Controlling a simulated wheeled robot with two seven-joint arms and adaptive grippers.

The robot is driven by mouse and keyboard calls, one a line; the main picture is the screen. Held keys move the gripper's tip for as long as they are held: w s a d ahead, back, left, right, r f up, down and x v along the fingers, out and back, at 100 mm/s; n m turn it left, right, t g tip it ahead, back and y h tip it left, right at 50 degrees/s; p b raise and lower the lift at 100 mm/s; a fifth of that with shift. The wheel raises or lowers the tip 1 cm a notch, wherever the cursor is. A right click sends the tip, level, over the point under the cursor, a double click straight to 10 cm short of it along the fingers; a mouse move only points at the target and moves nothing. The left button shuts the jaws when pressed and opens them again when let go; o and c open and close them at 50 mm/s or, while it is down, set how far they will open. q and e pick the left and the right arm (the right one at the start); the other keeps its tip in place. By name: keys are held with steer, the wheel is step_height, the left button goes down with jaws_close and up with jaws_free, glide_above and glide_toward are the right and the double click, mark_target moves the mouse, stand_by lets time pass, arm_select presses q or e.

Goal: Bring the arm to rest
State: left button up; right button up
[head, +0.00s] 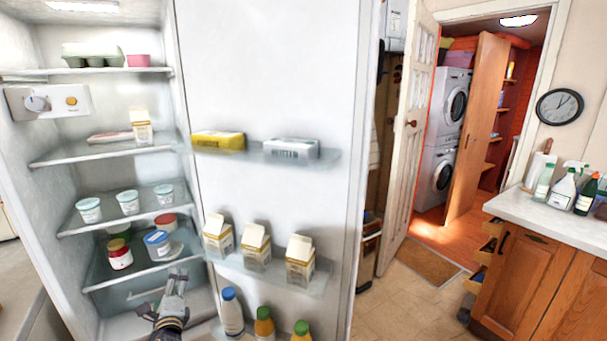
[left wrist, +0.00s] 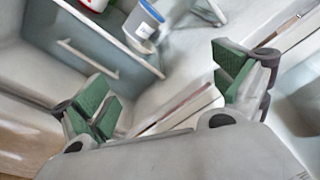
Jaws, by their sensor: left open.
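My left gripper (head: 176,284) is low in the open fridge in the head view, in front of the lower part of the interior and just below the lowest glass shelf. In the left wrist view its green-padded fingers (left wrist: 165,92) are spread wide apart, with nothing held between them. A tub with a blue lid (head: 157,242) stands on the shelf above the gripper. It also shows at the top of the left wrist view (left wrist: 143,24). My right gripper is in neither view.
The fridge door (head: 270,60) stands open right of the gripper, its racks holding cartons (head: 256,248) and bottles (head: 232,312). Glass shelves (head: 110,152) with tubs (head: 128,203) rise above the gripper. Open floor (head: 405,290) lies right of the door, before a wooden counter (head: 540,285).

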arm_select(q)
steer(key=d+f+n+g+h, duration=0.15)
steer(key=f+n, duration=0.25)
steer(key=f, duration=0.5)
steer(key=d+f+n+g+h, duration=0.1)
steer(key=d+f+n+h, duration=0.3)
steer(key=f, duration=0.6)
steer(key=s+d+f+n+g, duration=0.25)
steer(key=s+f, duration=0.25)
steer(key=f, duration=0.6)
steer(key=s+d+f+n+g, duration=0.15)
steer(key=s+f+n, duration=0.3)
steer(key=f, duration=0.65)
steer(key=s+d+f+n+g+h, duration=0.2)
steer(key=s+f+g, duration=0.2)
steer(key=s+f, duration=1.5)
steer(key=s+a+f+g, duration=0.1)
steer(key=s+f+g, duration=0.1)
steer(key=s, duration=1)
steer(key=s+a+f+g, duration=0.1)
steer(key=s+f+g, duration=0.1)
steer(key=s, duration=1.1)
steer(key=shift+s+a+f, duration=0.15)
steer(key=shift+a+f, duration=0.1)
steer(key=shift+f, duration=0.3)
steer(key=shift+y, duration=0.25)
steer(key=shift+c, duration=0.4)
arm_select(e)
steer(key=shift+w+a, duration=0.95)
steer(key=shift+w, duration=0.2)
